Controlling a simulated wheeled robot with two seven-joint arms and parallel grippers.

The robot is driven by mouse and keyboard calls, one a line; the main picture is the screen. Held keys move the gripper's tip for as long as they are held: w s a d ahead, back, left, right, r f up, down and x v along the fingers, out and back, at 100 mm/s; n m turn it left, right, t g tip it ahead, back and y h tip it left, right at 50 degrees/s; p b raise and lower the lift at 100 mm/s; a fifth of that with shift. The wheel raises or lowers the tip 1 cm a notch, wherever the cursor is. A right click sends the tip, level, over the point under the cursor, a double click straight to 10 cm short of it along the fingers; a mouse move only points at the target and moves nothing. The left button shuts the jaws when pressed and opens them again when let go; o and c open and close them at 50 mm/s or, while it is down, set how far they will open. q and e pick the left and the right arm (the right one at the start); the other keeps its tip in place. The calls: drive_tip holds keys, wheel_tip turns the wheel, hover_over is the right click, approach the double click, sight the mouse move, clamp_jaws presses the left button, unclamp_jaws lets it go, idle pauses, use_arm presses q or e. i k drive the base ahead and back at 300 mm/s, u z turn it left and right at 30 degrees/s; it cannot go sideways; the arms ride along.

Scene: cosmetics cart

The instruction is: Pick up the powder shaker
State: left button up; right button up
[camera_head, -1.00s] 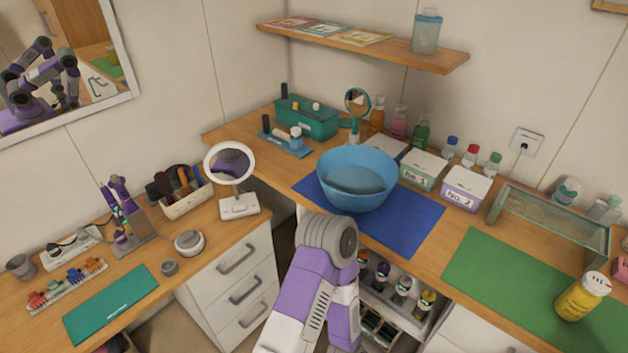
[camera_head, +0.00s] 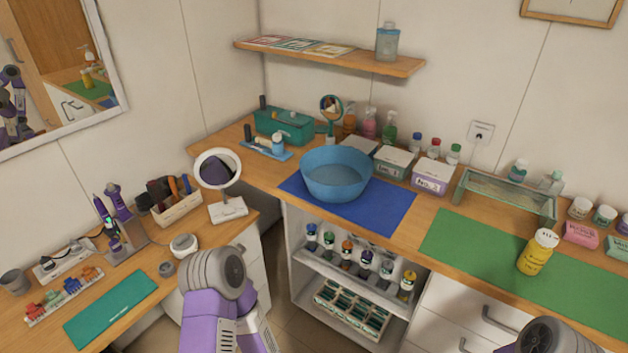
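A yellow bottle with a white dotted cap, which looks like the powder shaker (camera_head: 537,254), stands upright on the green mat (camera_head: 468,245) at the right. Nothing touches it. A purple and grey link of my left arm shows at the bottom, left of the middle. A dark rounded part of my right arm shows at the bottom edge, below the shaker. Neither gripper is in the picture.
A glass tray (camera_head: 505,197) stands behind the shaker. Small jars and a pink box (camera_head: 580,235) are to its right. A blue bowl (camera_head: 336,174) sits on a blue mat (camera_head: 385,213) to the left. The green mat is clear around the shaker.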

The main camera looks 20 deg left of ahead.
sight(531, 260)
drive_tip(key=u, duration=0.35)
drive_tip(key=i, duration=0.5)
drive_tip(key=z, duration=1.2)
drive_tip(key=k, duration=1)
drive_tip(key=z, duration=0.5)
drive_tip(key=i, duration=1.3)
drive_tip(key=u, duration=0.65)
